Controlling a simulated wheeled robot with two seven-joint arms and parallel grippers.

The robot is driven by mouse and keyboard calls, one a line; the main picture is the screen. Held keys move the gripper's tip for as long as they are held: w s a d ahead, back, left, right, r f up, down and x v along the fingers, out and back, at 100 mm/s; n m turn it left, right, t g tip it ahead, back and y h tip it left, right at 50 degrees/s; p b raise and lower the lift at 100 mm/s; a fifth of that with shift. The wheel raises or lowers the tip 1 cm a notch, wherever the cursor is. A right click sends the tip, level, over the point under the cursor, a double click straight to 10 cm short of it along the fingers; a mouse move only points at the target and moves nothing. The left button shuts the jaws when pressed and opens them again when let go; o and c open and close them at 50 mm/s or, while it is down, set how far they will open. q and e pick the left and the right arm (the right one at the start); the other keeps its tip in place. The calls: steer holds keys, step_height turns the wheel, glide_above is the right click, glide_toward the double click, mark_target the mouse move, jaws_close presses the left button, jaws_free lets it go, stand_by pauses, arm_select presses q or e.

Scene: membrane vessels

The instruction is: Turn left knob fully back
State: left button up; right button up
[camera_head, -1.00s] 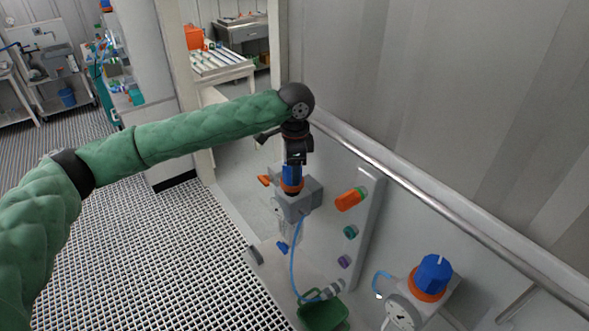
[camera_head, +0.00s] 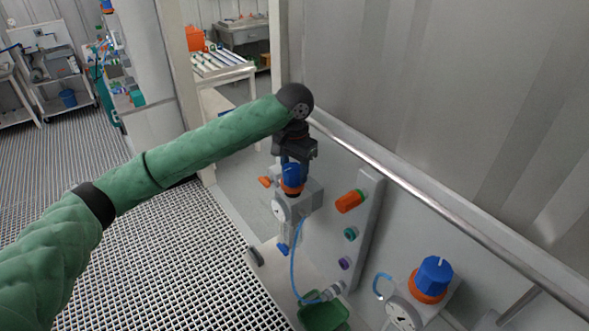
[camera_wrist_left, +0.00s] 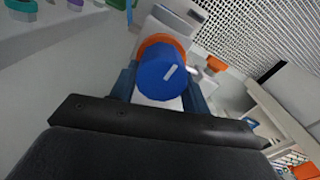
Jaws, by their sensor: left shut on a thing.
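The left knob is a blue cap (camera_head: 291,173) on an orange ring, on top of a grey block with a round gauge (camera_head: 281,211). My left gripper (camera_head: 294,163) comes down on it from above, with its fingers at the two sides of the cap. In the left wrist view the blue knob (camera_wrist_left: 163,76) sits between the dark blue fingers, its white mark line facing up and right of centre. The orange ring (camera_wrist_left: 161,43) shows behind it. The gripper is shut on the knob. My right gripper is not in view.
A second blue knob (camera_head: 435,274) with its own gauge stands at lower right. An orange-green knob (camera_head: 350,201) and small green and purple buttons sit on a panel between. A metal rail (camera_head: 400,180) runs along the wall. A green container (camera_head: 322,312) is below.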

mark_target(295, 165)
arm_select(q)
steer(key=shift+w+r+n, duration=0.1)
steer(key=shift+n, duration=0.3)
steer(key=o, duration=1)
steer(key=shift+r+b, duration=0.3)
steer(key=shift+b, duration=0.15)
step_height(295, 165, up, 5)
steer(key=shift+w+b, duration=0.1)
steer(key=shift+b, duration=1.1)
steer(key=shift+r, duration=1)
